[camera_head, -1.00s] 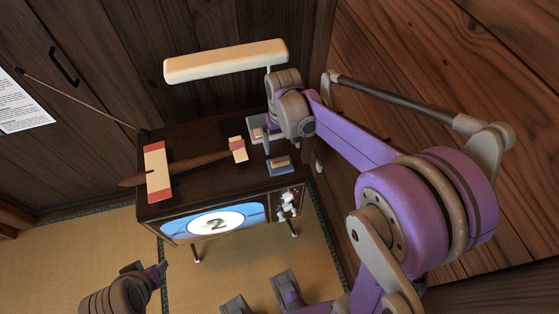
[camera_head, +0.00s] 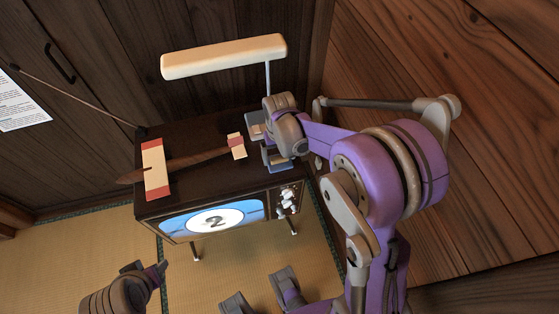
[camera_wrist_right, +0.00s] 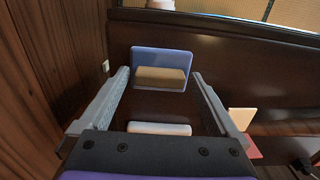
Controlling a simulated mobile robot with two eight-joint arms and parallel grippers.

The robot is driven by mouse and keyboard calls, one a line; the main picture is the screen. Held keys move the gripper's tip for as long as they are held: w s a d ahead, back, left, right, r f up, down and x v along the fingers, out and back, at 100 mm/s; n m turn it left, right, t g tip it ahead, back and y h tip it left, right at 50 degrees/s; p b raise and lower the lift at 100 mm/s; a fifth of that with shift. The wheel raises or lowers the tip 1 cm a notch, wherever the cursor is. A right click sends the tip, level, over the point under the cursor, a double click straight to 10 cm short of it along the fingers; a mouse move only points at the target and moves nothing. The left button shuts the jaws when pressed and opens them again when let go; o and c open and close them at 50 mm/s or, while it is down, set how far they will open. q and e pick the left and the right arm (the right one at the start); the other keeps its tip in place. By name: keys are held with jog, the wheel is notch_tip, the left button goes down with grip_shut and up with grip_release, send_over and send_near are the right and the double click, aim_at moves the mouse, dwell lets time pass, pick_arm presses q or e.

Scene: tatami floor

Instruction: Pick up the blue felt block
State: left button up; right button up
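The blue felt block (camera_wrist_right: 160,55) lies flat on the dark cabinet top in the right wrist view, with a tan bar (camera_wrist_right: 160,78) along its near side. In the head view the block (camera_head: 279,167) shows only partly, beside the right gripper. My right gripper (camera_wrist_right: 160,74) is open, its two grey fingers apart on either side of the block in the wrist picture. I cannot tell how high the fingertips are above it. My left gripper (camera_head: 155,272) is at the lower left of the head view, away from the cabinet; its opening is unclear.
A cream-topped piece (camera_wrist_right: 160,128) lies nearer the right gripper's palm. A wooden wall (camera_head: 430,90) is close on the right.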

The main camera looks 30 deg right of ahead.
aim_at(280, 157)
jog(key=c, duration=1.2)
jog(key=shift+o, duration=0.2)
notch_tip(280, 157, up, 10)
jog(key=p, duration=0.1)
